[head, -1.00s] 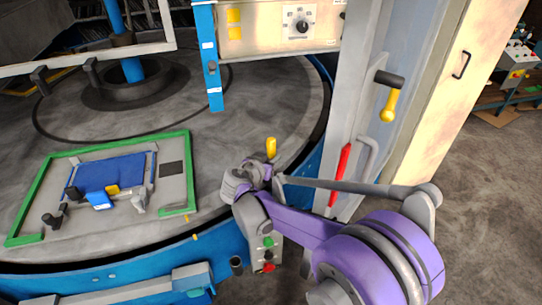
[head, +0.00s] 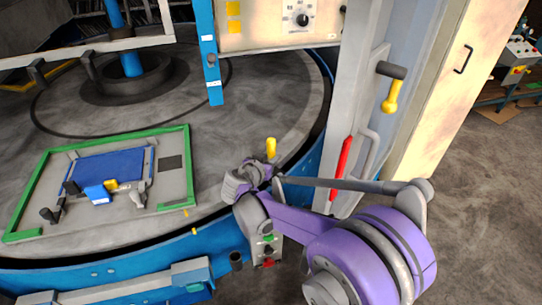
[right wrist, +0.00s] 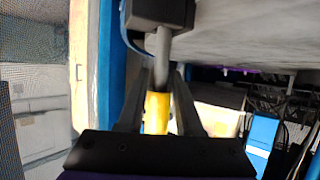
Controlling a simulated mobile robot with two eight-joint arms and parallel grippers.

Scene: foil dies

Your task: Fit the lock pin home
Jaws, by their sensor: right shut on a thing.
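In the right wrist view, the yellow grip of what appears to be the lock pin (right wrist: 157,112) sits between the two fingers of my right gripper (right wrist: 164,80). A grey shaft runs from the grip to a dark grey block (right wrist: 160,10) beyond the fingertips. I cannot tell how far the shaft goes into that block. In the head view, my right gripper (head: 262,166) is at the turntable's right edge, with a yellow end (head: 271,148) standing up just behind it. The gripper hides what is below. My left gripper is not in view.
The turntable (head: 240,120) carries a green-edged plate (head: 190,165) with a blue panel (head: 108,166). A pillar with a red handle (head: 340,168) and a yellow-handled lever (head: 391,95) stands close right. A button box (head: 267,247) lies below the arm. Open floor is at right.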

